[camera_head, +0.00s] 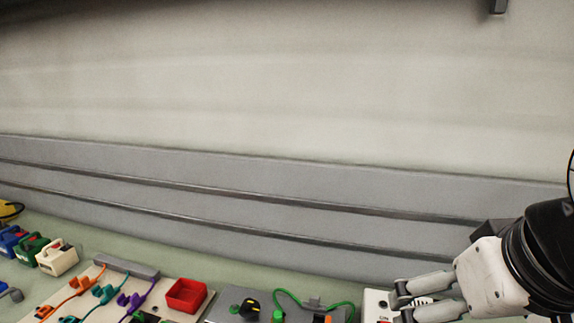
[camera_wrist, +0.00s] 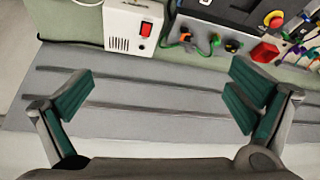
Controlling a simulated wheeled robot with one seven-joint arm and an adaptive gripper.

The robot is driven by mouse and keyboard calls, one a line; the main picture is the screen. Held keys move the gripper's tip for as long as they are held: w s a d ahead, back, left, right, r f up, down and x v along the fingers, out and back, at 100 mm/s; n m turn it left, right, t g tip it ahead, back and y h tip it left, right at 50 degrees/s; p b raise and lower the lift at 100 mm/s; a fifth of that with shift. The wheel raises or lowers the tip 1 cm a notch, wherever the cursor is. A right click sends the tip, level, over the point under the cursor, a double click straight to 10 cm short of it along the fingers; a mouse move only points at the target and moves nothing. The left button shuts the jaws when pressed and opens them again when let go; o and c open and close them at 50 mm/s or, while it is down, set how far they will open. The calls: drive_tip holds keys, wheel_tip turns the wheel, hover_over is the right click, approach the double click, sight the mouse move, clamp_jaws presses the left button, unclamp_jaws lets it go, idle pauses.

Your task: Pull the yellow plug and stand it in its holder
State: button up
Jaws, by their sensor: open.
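A small black and yellow piece (camera_head: 250,306) stands on a grey panel near the bottom of the head view; it looks like the yellow plug, but it is too small to be sure. It also shows in the wrist view (camera_wrist: 232,46), near the top right. I cannot make out its holder for certain. My gripper (camera_head: 404,300) is at the lower right of the head view, to the right of the panel and close by a white box. In the wrist view my gripper (camera_wrist: 160,95) has its fingers wide apart with nothing between them.
The white box (camera_wrist: 128,30) has a red switch (camera_wrist: 146,29). A green cable (camera_head: 315,302) arches over the panel. A red open box (camera_head: 186,295) and several coloured plugs with cables stand to the left. A grey ribbed wall panel (camera_head: 250,190) runs behind.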

drive_tip(key=shift+s, duration=0.1)
drive_tip(key=c, duration=0.6)
drive_tip(key=shift+w+f, duration=0.15)
drive_tip(key=shift+w, duration=0.15)
drive_tip(key=c, duration=0.6)
drive_tip(key=shift+m+g, duration=0.3)
drive_tip(key=shift+g, duration=0.5)
drive_tip(key=w+f, duration=0.3)
drive_tip(key=w+a+f+p, duration=0.1)
drive_tip(key=w, duration=0.1)
drive_tip(key=shift+w+f, duration=0.15)
drive_tip(key=shift+w, duration=0.05)
drive_tip(key=shift+c, duration=1.1)
drive_tip(key=w+f+g+p, duration=0.1)
drive_tip(key=f, duration=0.7)
drive_tip(key=w+f+m+g+p, duration=0.1)
drive_tip(key=f, duration=0.7)
drive_tip(key=w+f+m+g+p, duration=0.1)
drive_tip(key=f, duration=0.8)
drive_tip(key=shift+w+d+f+g, duration=0.1)
drive_tip(key=shift+w+d+g, duration=0.2)
drive_tip(key=shift+w+g, duration=0.1)
drive_tip(key=shift+s+d+f, duration=0.1)
drive_tip(key=shift+f, duration=0.45)
